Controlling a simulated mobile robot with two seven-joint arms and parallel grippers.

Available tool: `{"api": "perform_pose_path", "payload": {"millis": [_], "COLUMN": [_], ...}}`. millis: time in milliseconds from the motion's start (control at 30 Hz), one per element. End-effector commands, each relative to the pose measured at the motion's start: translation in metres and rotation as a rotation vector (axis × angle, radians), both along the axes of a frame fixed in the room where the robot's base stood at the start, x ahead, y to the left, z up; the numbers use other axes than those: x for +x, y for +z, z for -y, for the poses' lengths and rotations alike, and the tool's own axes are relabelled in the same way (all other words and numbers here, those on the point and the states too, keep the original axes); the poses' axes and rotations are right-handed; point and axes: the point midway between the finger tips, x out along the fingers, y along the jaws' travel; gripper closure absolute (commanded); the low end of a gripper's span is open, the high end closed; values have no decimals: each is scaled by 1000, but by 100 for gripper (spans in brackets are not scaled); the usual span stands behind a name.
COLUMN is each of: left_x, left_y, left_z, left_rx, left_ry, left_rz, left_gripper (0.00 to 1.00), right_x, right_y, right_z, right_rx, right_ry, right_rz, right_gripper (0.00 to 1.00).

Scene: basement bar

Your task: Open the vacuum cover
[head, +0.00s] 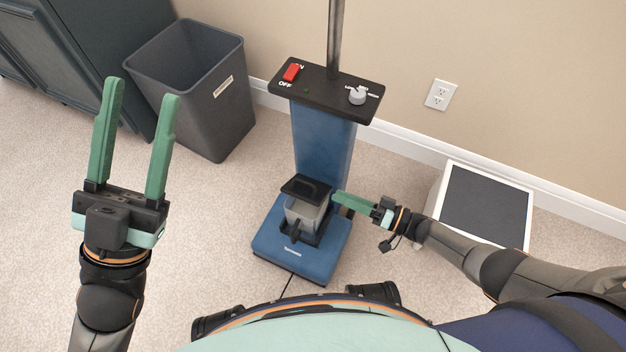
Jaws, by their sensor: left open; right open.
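The blue vacuum (322,140) stands upright on the carpet at the middle of the head view. Its black top panel (320,93) carries a red switch and a grey knob. Low on its front is a grey bin (303,216) with a black cover (306,188) that looks raised and tilted above it. My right gripper (337,199) is open, with its green fingers at the right side of the cover and bin; I cannot tell whether they touch. My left gripper (142,93) is open and empty, up over the carpet to the left, away from the vacuum.
A dark grey trash bin (205,100) stands against the wall behind my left gripper, beside a dark cabinet (70,55). A white box with a dark top (487,205) stands at the right by the baseboard. Carpet between my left gripper and the vacuum is clear.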

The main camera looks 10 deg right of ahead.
Motion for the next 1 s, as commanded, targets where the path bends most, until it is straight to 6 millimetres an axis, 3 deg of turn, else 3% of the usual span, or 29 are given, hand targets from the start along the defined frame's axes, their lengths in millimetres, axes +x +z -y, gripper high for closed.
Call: {"api": "perform_pose_path", "payload": {"millis": [300,500,967,1000], "left_x": [0,1,1,1], "left_y": [-15,-26,-29,-29], "left_z": [2,3,4,4], "left_rx": [9,21,23,23], "left_ry": [2,7,7,7], "left_rz": [-4,-10,-14,-14], "left_gripper": [50,50,50,50], "right_x": [36,53,61,61], "right_y": [-1,-2,0,0], "right_z": [-55,-80,-90,-91], "right_rx": [1,-1,-2,-2], "right_ry": [1,1,-1,-1], "right_rz": [3,3,1,1], "right_gripper": [58,58,58,61]}}
